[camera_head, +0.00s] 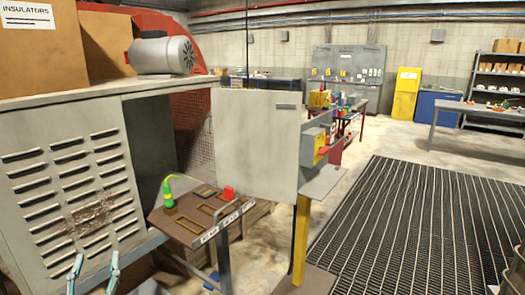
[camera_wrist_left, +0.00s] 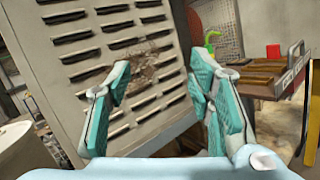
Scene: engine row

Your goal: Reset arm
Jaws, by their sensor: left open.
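My left gripper (camera_head: 94,272) shows at the lower left edge of the head view, with its two teal fingertips apart. It is in front of the louvred grey cabinet (camera_head: 30,135). In the left wrist view the same gripper (camera_wrist_left: 160,78) is open, with nothing between its fingers. The cabinet's vented panel (camera_wrist_left: 85,42), with a rusty patch, is behind the fingers. My right gripper does not show in either view.
A small tray stand (camera_head: 185,232) holds a green bottle-like object (camera_head: 168,193) and a red cup-like object (camera_head: 228,192). A grey cabinet door (camera_head: 255,135) stands open behind it. A yellow post (camera_head: 300,240) is beside it. Dark floor grating (camera_head: 420,220) lies clear on the right.

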